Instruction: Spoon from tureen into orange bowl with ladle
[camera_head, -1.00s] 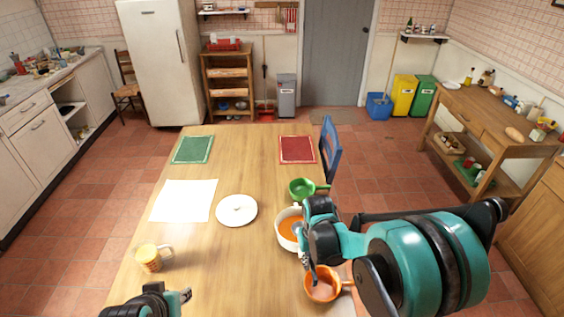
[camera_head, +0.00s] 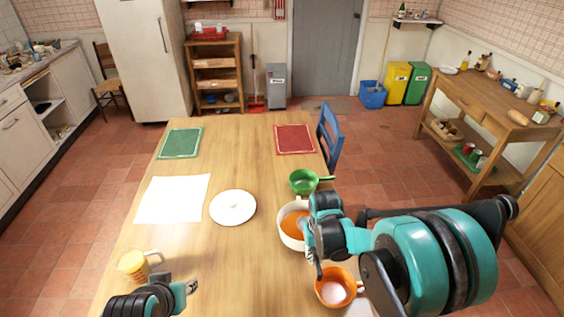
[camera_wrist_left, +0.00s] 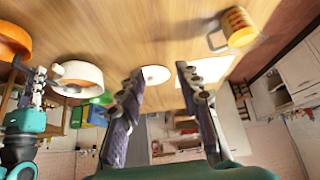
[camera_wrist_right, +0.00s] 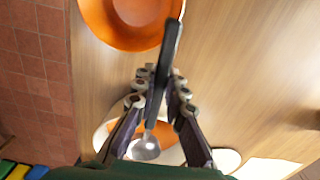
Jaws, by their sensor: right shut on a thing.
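My right gripper (camera_head: 316,250) is shut on the black handle of the ladle (camera_wrist_right: 163,65), at the tureen's right side. In the right wrist view the ladle's silver scoop shows over the tureen (camera_wrist_right: 104,138); I cannot tell how high it is. The white tureen (camera_head: 283,232) holds orange-brown contents.
A green pan (camera_head: 303,182) stands behind the tureen. A white plate (camera_head: 232,208), a white sheet (camera_head: 172,199) and a yellow mug (camera_head: 131,265) are on the left. Green (camera_head: 180,143) and red (camera_head: 294,139) mats lie at the back. The middle front is clear.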

